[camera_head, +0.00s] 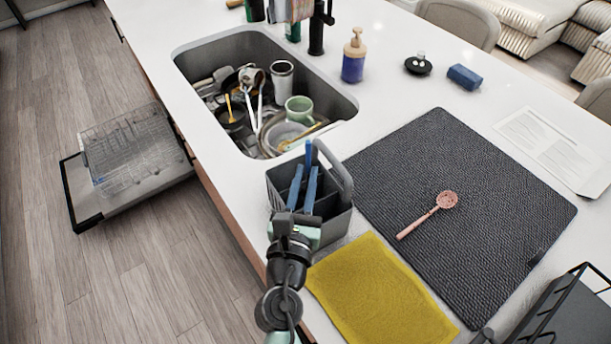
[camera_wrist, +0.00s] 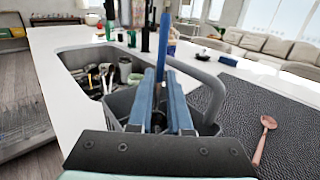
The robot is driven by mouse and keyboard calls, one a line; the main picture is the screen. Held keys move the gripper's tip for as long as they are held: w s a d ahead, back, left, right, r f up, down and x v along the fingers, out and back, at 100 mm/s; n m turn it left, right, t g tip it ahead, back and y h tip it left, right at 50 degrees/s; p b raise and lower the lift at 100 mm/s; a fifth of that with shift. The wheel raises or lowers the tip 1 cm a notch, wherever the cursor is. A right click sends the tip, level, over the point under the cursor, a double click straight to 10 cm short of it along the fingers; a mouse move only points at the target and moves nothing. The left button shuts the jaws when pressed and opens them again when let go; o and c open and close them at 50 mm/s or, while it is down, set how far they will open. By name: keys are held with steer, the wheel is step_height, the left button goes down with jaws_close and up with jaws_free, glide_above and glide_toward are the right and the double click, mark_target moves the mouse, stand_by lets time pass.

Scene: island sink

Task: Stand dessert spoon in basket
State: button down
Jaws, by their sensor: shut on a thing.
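My gripper (camera_head: 306,169) is over the grey utensil basket (camera_head: 334,208), its two light blue fingers shut on a slim dark blue handle (camera_head: 308,153), apparently that of the dessert spoon. In the wrist view the blue handle (camera_wrist: 164,45) stands nearly upright between the fingertips (camera_wrist: 161,76) and rises above them. The spoon's lower end is hidden by the fingers and the basket. The basket has compartments and a tall arched handle on its right side; it also shows in the wrist view (camera_wrist: 122,102). I cannot tell which compartment the spoon is over or whether it touches the bottom.
A sink (camera_head: 352,104) full of dishes lies behind the basket. A yellow cloth (camera_head: 380,290) lies in front, and a black rack (camera_head: 570,315) stands at the lower right.

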steer(key=shift+f+b, duration=0.3)
steer(key=shift+f, duration=0.3)
steer(key=c, duration=0.8)
jaws_free()
steer(key=shift+o, duration=0.2)
steer(key=shift+s, duration=0.1)
steer(key=s+a+b, duration=0.2)
steer(key=s+b, duration=0.1)
steer(key=s, duration=0.9)
steer(key=shift+s, duration=0.3)
